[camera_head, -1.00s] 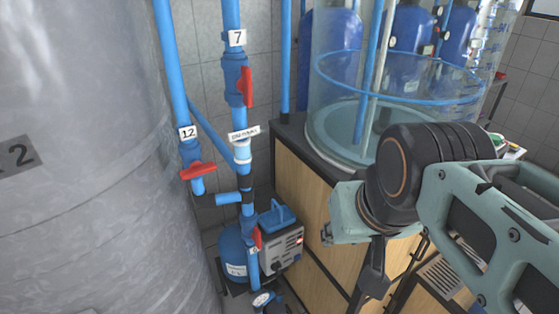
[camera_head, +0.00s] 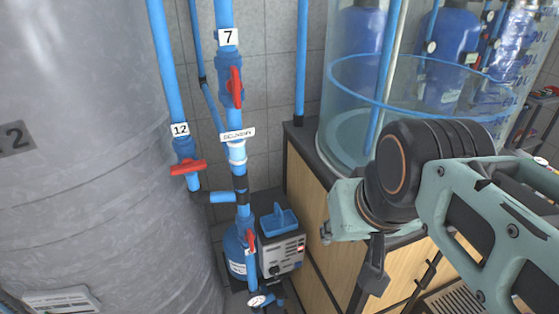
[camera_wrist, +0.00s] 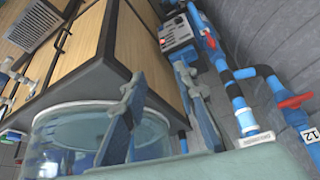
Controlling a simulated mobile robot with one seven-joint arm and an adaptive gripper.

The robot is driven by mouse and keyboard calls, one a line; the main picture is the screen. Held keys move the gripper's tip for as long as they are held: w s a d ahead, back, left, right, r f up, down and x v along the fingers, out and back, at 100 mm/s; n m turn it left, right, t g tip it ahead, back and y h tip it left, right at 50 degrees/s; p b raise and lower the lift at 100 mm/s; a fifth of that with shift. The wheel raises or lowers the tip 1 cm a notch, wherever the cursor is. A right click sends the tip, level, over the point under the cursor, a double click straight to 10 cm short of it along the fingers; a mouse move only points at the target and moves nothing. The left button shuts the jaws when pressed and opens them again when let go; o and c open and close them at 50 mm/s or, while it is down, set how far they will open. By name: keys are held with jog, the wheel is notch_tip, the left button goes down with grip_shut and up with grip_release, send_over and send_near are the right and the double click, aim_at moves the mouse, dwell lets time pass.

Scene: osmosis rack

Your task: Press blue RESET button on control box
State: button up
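A grey control box (camera_head: 283,254) with a small red light stands low beside the blue pump tank (camera_head: 238,252), behind the vertical blue pipe. The box also shows upside down near the top of the wrist view (camera_wrist: 179,38). Its blue RESET button is too small to make out. My gripper (camera_head: 372,278) hangs right of the box in the head view, apart from it. In the wrist view my gripper's two fingers (camera_wrist: 160,85) are spread with nothing between them.
A wooden cabinet (camera_head: 312,205) bearing a clear cylindrical tank (camera_head: 345,125) stands right of the box. A large grey tank (camera_head: 90,160) fills the left. Blue pipes with red valve handles (camera_head: 187,167) run in front of the tiled wall. A white box (camera_head: 62,300) sits at lower left.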

jog(key=shift+w+d, duration=0.1)
jog(key=shift+d, duration=0.15)
jog(key=shift+a, duration=0.1)
